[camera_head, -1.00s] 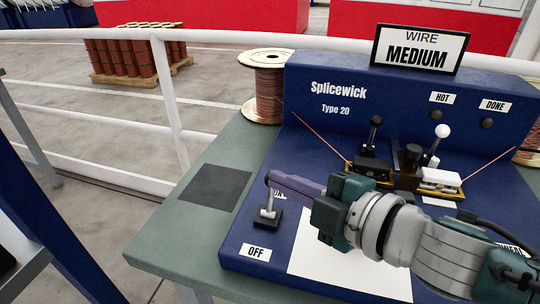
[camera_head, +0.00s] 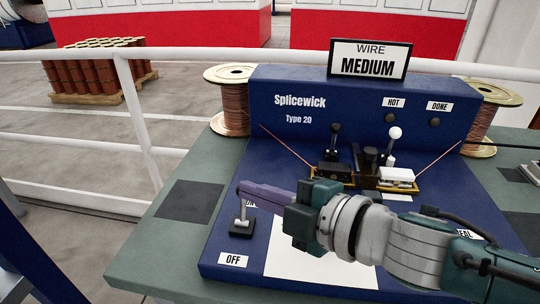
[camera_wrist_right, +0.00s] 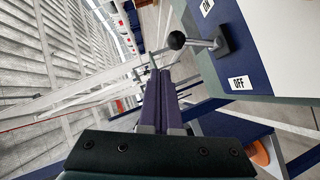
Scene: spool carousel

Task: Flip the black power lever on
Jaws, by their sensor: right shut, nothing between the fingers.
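The power lever (camera_head: 242,212) is a grey stalk on a small black base (camera_head: 241,229) at the left of the blue machine panel. It rises from its base between the OFF label (camera_head: 233,260) in front and the partly covered ON label behind. My right gripper (camera_head: 240,188) is shut and empty, its purple fingers at the lever's top, hiding the knob there. In the right wrist view the black ball knob (camera_wrist_right: 176,40) shows just beyond the shut fingertips (camera_wrist_right: 160,72). I cannot tell whether they touch. My left gripper is out of view.
The Splicewick machine (camera_head: 300,90) stands on a green table (camera_head: 150,245) with a MEDIUM sign (camera_head: 368,60) on top. Copper spools (camera_head: 232,110) flank it. Black and white clamp levers (camera_head: 394,133) and stretched wires are behind my right arm. A dark square (camera_head: 190,200) lies left of the panel.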

